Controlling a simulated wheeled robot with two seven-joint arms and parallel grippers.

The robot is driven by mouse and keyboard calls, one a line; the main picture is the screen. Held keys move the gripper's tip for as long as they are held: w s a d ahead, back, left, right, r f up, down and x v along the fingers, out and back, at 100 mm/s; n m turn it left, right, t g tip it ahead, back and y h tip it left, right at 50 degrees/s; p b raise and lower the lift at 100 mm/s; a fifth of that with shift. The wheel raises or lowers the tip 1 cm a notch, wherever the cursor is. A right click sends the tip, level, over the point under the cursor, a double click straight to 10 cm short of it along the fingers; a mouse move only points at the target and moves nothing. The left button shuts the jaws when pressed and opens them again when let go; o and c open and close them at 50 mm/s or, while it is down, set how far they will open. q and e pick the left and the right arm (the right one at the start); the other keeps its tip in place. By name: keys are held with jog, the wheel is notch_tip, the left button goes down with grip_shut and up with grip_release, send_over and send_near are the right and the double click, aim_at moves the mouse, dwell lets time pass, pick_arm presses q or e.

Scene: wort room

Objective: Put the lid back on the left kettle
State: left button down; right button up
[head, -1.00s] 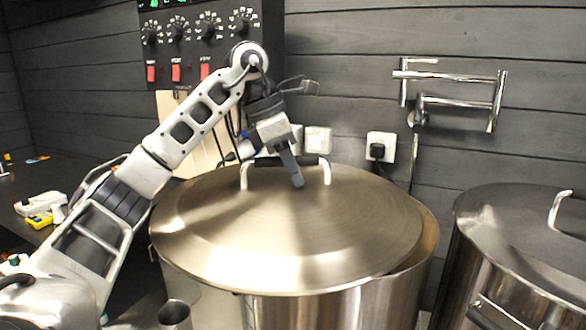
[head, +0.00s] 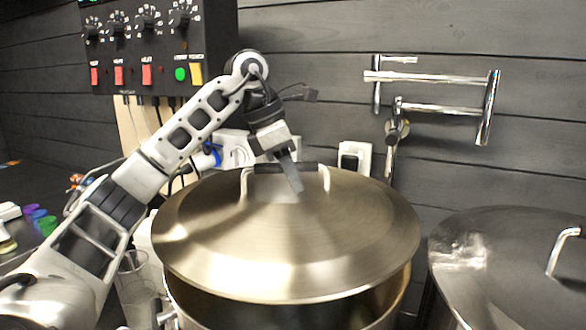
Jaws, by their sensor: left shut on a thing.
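My left gripper (head: 291,178) is shut on that handle. The lid is over the left kettle (head: 345,312), a big steel pot. A dark gap with the kettle's inner wall shows below the lid's front right edge, so the lid does not sit flush there. Whether its back edge touches the rim is hidden. My right gripper is not in view.
The right kettle (head: 470,290) stands close by with its lid on. A chrome folding pipe (head: 435,107) is on the dark wall behind. A control box (head: 160,45) with knobs and switches hangs at the upper left. A glass (head: 133,275) stands left of the left kettle.

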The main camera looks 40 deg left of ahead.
aim_at(290, 191)
pick_arm(q)
notch_tip(290, 191, down, 4)
jog(key=shift+f, duration=0.1)
notch_tip(290, 191, down, 2)
jog(key=shift+f+b, duration=0.1)
jog(key=shift+b, duration=0.65)
jog(key=shift+w+f, duration=0.1)
jog(key=shift+f, duration=0.25)
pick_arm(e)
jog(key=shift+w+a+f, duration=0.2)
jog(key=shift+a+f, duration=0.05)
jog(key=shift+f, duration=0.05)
